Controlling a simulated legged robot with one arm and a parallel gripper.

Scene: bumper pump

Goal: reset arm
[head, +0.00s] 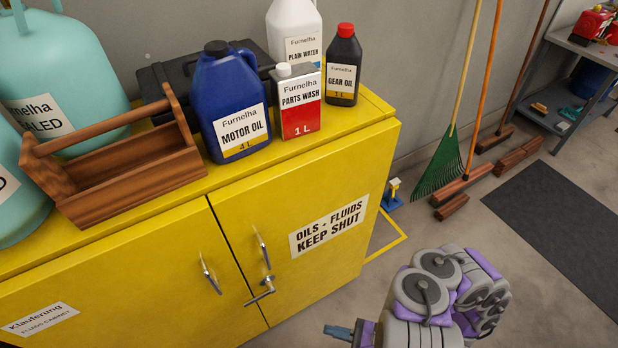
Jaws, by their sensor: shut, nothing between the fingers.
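My arm, grey and purple, is folded at the bottom right of the head view, over the floor in front of the yellow cabinet (330,275). My gripper (337,332) shows as small blue-grey fingertips at the bottom edge, pointing left. It is shut and empty, apart from the cabinet in the picture and below its right door. Both cabinet doors look shut; the right one is labelled "OILS + FLUIDS KEEP SHUT" (329,226). A small blue and yellow object (392,196) stands on the floor at the cabinet's right side.
On the cabinet stand a wooden tool carrier (130,185), motor oil jug (232,100), parts wash can (296,103), gear oil bottle (342,68) and teal tanks (60,50). A rake (440,165) and brooms lean on the wall. A dark mat (560,220) lies right.

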